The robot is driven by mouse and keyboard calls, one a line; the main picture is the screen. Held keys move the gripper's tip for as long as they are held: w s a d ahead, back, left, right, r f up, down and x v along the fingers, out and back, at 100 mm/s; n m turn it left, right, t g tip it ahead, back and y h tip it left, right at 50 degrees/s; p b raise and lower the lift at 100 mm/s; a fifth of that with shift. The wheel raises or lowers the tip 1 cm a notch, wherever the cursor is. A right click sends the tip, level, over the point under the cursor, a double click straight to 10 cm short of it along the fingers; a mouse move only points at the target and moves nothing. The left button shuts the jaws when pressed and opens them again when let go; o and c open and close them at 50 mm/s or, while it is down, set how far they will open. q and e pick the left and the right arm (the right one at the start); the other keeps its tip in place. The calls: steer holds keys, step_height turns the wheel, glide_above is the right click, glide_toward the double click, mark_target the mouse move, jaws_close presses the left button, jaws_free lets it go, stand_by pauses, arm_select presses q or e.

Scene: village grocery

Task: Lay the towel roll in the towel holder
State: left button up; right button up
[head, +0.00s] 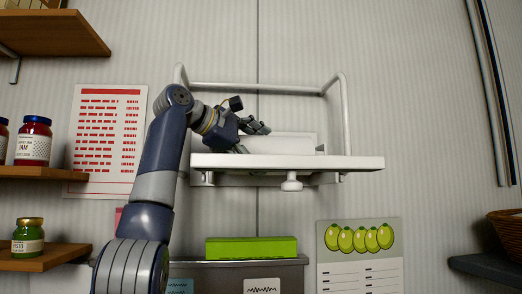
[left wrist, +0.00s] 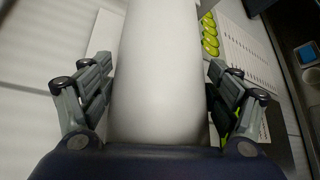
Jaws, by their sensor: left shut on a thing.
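The towel holder (head: 345,163) is a white wall-mounted rack with a flat front board, a raised rail frame behind it and a knob beneath. The white towel roll (head: 285,145) lies sideways just above and behind the front board, within the frame's width. Its lower part is hidden, so I cannot tell whether it rests on the holder. My left gripper (head: 256,136) is shut on the roll near its left end. In the left wrist view the roll (left wrist: 160,75) runs between the two fingers (left wrist: 160,100). My right gripper is not in view.
Wooden shelves with jam jars (head: 34,141) and a green jar (head: 28,236) stand at the left. A green box (head: 251,247) sits below the holder. A poster with green fruit (head: 358,240) hangs at lower right.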

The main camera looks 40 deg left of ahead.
arm_select(q)
steer(key=o, duration=0.9)
steer(key=shift+o, duration=0.2)
steer(key=shift+s+r, duration=0.1)
steer(key=shift+s, duration=0.25)
steer(key=v, duration=1.1)
steer(key=shift+s, duration=0.2)
steer(key=shift+a, duration=0.1)
